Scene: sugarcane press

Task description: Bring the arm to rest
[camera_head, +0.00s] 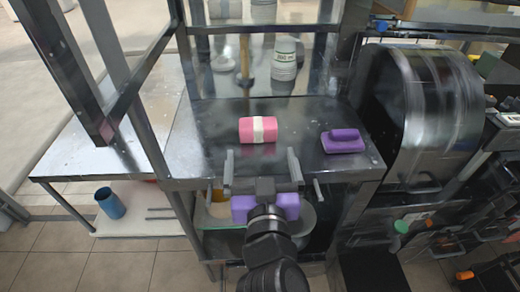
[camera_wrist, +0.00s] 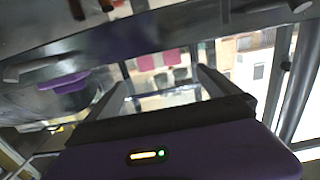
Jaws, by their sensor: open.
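My gripper (camera_head: 260,160) is in front of the front edge of the metal counter (camera_head: 215,150), with its two fingers spread and nothing between them. In the wrist view my gripper (camera_wrist: 158,85) also shows its fingers well apart and empty. A pink block with a pale band (camera_head: 258,130) lies on the counter beyond the fingertips, apart from them. A purple handled block (camera_head: 342,141) lies on the counter to the right. A purple shape, likely that block, shows at the left of the wrist view (camera_wrist: 65,82).
A pale mug (camera_head: 285,60) stands further back behind the glass. A dark rounded machine (camera_head: 420,110) stands close on the right. A metal frame post (camera_head: 140,110) rises on the left. A blue cup (camera_head: 110,203) is on a low shelf at left. Tiled floor is open at lower left.

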